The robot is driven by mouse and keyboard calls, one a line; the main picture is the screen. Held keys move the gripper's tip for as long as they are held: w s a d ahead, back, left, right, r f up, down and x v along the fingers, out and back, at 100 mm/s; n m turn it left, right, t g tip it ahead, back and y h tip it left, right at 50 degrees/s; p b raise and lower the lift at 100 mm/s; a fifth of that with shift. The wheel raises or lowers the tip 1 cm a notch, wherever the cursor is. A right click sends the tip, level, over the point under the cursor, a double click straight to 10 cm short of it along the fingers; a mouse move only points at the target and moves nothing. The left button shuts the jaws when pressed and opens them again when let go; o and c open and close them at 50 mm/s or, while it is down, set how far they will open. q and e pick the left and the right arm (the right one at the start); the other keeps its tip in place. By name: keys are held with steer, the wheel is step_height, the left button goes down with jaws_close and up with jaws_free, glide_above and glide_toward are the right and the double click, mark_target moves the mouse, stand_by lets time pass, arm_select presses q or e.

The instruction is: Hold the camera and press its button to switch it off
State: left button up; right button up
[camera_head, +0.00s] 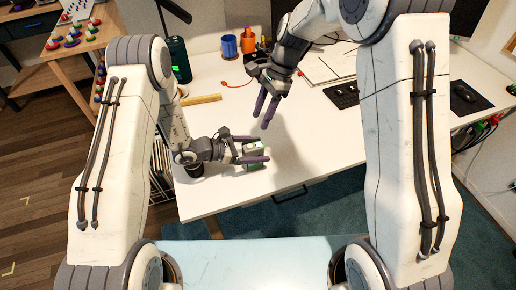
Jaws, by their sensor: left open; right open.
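The camera (255,166), a small greenish-grey thing, sits on the white desk (320,150) near its front edge. My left gripper (254,152) is open at the camera, its purple fingers reaching over and beside it and partly hiding it. I cannot tell whether they touch it. My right gripper (265,114) is open and empty above the desk, a little behind the camera, fingers pointing down. The camera's button cannot be made out.
A blue cup (229,46), an orange pen holder (248,42) and a wooden ruler (201,99) stand or lie farther back.

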arm_select(q)
steer(key=shift+w+d+f, duration=0.1)
steer(key=shift+d, duration=0.25)
jaws_close()
arm_select(e)
jaws_close()
stand_by(1.5)
